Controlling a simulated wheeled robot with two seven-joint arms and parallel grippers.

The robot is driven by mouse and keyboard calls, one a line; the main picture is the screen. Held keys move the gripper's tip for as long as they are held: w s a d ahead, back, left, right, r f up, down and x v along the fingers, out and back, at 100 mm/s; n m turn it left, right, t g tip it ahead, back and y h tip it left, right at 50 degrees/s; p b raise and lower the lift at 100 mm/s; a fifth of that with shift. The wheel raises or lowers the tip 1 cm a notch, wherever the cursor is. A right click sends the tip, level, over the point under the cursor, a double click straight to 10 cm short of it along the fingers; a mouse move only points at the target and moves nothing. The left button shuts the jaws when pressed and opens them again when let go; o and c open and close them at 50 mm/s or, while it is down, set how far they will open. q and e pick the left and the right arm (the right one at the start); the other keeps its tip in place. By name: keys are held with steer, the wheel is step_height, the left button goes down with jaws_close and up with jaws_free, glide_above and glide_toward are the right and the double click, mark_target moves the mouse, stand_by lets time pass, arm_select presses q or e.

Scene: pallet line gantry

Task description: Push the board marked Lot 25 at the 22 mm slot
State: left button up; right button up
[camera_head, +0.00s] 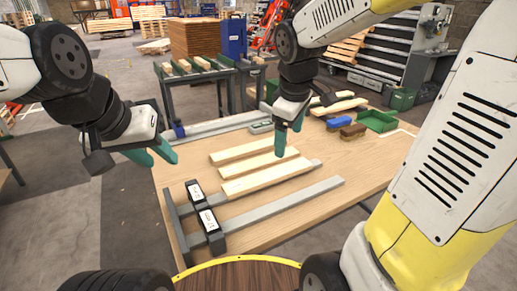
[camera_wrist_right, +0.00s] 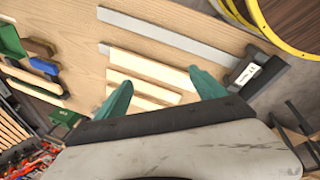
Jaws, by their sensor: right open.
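Several pale wooden boards lie side by side on the table; the nearest board (camera_head: 265,178) sits by the grey rails, with another board (camera_head: 250,160) behind it. No Lot 25 marking is readable. Two black blocks with white labels, a rear block (camera_head: 195,193) and a front block (camera_head: 211,228), stand at the rails' left end; the slot sizes are too small to read. My right gripper (camera_head: 290,140) is open and empty above the boards; its teal fingers (camera_wrist_right: 163,90) frame boards (camera_wrist_right: 150,68) in the right wrist view. My left gripper (camera_head: 163,157) is open and empty over the table's left edge.
A front grey rail (camera_head: 285,205) runs across the table (camera_head: 325,218). A blue brush (camera_head: 339,122), a brown brush (camera_head: 353,132) and a green tray (camera_head: 378,121) are at the back right. A rack (camera_head: 200,75) with boards stands behind.

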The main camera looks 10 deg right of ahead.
steer(key=w+a+f+n+g+h, duration=0.1)
steer(key=w+a+f+n, duration=0.1)
steer(key=w+f+n, duration=0.45)
steer(key=n+g+h, duration=0.1)
steer(key=n, duration=0.4)
glide_toward(269, 175)
steer(key=shift+w+d+f, duration=0.1)
steer(key=shift+w+f, duration=0.1)
steer(key=shift+f, duration=0.05)
steer(key=shift+w+f+h, duration=0.1)
steer(key=shift+f+h, duration=0.2)
steer(key=x, duration=0.7)
steer(key=shift+f, duration=0.25)
steer(key=c, duration=1.6)
steer(key=shift+c, duration=0.2)
steer(key=shift+f, duration=0.1)
